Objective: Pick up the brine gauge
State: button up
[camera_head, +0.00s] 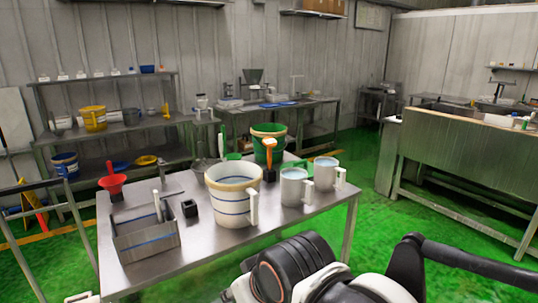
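I cannot tell for certain which item is the brine gauge. Candidates on the steel table (200,253) are a thin pale upright piece (157,206) at the metal box (147,243), and an orange-topped upright tool (268,146) with a dark lower part behind the white bucket (232,205). A small black open block (190,208) sits beside the metal box. My gripper is not in view. Black and white parts of my arm fill the bottom centre and right, in front of the table.
Two white jugs (294,191) (325,174) stand right of the white bucket. A red funnel (112,182) is at the table's left, a green bucket (268,130) behind. Shelves (105,78) and a back bench (310,103) line the wall. Green floor (385,215) is clear at right.

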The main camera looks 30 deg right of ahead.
aim_at(270, 142)
jog(key=i+l+z, duration=0.55)
jog(key=i, duration=0.25)
jog(key=i+l+z, duration=0.3)
jog(key=i, duration=0.15)
jog(key=i+z, duration=0.3)
jog(key=i, duration=0.15)
